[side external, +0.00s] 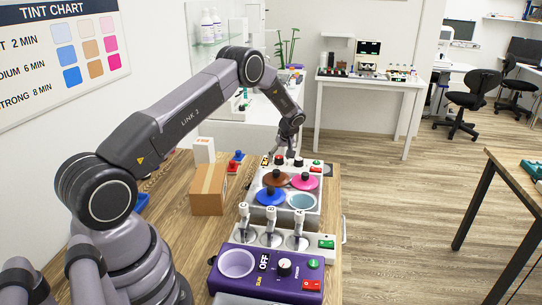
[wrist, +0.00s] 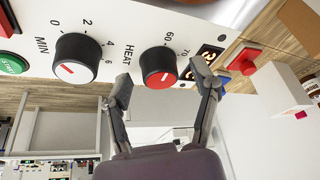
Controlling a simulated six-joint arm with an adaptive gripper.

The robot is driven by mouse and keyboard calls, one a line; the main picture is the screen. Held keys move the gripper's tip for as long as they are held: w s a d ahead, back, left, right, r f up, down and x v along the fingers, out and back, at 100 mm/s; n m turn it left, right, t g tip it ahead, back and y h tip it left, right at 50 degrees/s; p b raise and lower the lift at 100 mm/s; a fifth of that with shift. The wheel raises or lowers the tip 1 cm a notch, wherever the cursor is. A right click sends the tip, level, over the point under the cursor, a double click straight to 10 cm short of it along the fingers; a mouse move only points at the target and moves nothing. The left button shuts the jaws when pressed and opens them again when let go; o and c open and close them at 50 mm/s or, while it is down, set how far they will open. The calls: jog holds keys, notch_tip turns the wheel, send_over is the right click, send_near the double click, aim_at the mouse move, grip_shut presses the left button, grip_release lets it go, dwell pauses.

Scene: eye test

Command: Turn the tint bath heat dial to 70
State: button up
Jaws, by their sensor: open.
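The tint bath (side external: 318,191) is a pale unit with several coloured wells on the wooden bench. In the wrist view, its heat dial (wrist: 158,66) is a black knob with a red face, beside the printed HEAT, 60 and 70. A pale line on the face slants up to the right; I cannot tell the exact setting. My gripper (wrist: 163,88) is open, with one finger on each side of the dial's near end and nothing visibly held. I cannot tell whether the fingers touch it. In the side view my gripper (side external: 288,153) is at the bath's far end.
The MIN dial (wrist: 77,58), with a white face, is left of the heat dial. A green button (wrist: 12,63) is farther left and a small display (wrist: 208,54) to the right. A cardboard box (side external: 208,189) and a purple unit (side external: 262,290) stand on the bench.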

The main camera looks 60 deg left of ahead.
jog(key=shift+c, duration=0.3)
grip_shut()
jog(key=shift+m, duration=0.3)
jog(key=m+t, duration=0.1)
jog(key=m, duration=0.1)
jog(key=m+t+h, duration=0.1)
jog(key=m, duration=0.2)
jog(key=shift+s+m, duration=0.1)
jog(key=shift+m, duration=0.2)
jog(key=m+h, duration=0.1)
jog(key=m, duration=0.2)
jog(key=m+t, duration=0.1)
jog(key=m, duration=0.2)
jog(key=shift+a+t+h, duration=0.1)
jog(key=shift+t+h, duration=0.2)
jog(key=shift+h, duration=0.1)
jog(key=shift+o, duration=0.3)
grip_release()
